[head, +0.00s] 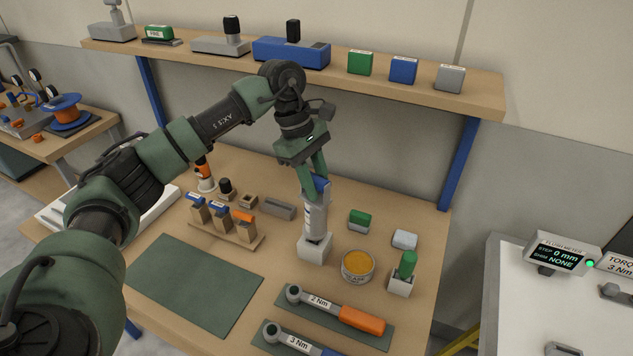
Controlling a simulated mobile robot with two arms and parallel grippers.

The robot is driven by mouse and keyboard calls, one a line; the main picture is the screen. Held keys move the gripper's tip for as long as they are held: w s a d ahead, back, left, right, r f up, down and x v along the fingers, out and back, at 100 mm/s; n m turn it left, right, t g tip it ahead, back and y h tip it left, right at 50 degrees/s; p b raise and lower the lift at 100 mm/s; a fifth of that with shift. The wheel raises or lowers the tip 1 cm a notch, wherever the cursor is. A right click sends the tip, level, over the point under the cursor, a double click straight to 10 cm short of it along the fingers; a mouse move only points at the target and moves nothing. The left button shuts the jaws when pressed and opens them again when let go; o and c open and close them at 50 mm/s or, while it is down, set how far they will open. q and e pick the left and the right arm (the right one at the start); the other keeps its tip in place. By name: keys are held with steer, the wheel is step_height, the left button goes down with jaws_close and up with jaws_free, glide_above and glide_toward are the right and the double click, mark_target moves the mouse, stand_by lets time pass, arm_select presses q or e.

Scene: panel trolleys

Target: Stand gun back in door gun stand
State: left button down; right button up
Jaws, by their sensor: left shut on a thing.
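My left gripper (318,180) is shut on the blue top of a grey cylindrical gun (315,215) with a white label. The gun is upright, and its lower end is at the top of a pale grey block stand (314,250) on the bench. I cannot tell how deep it sits in the stand. No lettering on this stand is readable. My right gripper is not in view.
Right of the stand are an open tin of yellow stuff (357,266) and a green-topped tool in a holder (405,266). In front lie a 2 Nm torque wrench (335,308) and a green mat (194,282). Left is a wooden rack (230,236) of small tools. A shelf (430,93) overhangs behind.

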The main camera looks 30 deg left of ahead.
arm_select(q)
steer(key=shift+f+b, duration=1.05)
steer(key=shift+f, duration=0.3)
steer(key=c, duration=1.1)
jaws_free()
steer(key=shift+o, duration=0.3)
steer(key=b+v, duration=0.2)
steer(key=v, duration=0.5)
steer(key=shift+a+r, duration=0.15)
steer(key=shift+r, duration=0.25)
